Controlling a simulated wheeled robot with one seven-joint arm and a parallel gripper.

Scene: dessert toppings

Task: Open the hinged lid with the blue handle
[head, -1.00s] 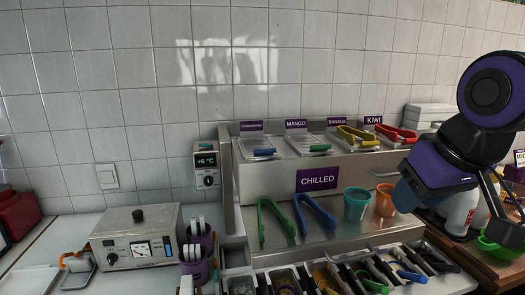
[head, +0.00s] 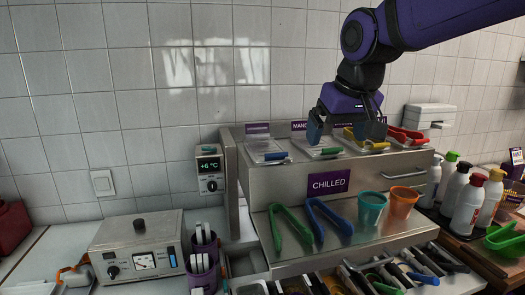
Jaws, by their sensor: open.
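The clear hinged lid (head: 264,146) with the blue handle (head: 276,156) is the leftmost of the row on top of the steel chilled unit. It lies flat and looks shut. My gripper (head: 345,134) is open and empty, with its fingers pointing down. In the picture it is right of the blue-handled lid, over the lid with the green handle (head: 331,151) and the one with the yellow handle. It partly hides those lids and their labels. I cannot tell its exact height above them.
A red-handled lid (head: 407,135) is at the right of the row. Below, green tongs (head: 290,228), blue tongs (head: 330,220), a teal cup (head: 371,209) and an orange cup (head: 402,203) stand on the steel shelf. A thermostat box (head: 209,170) is left of the unit. Bottles stand at right.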

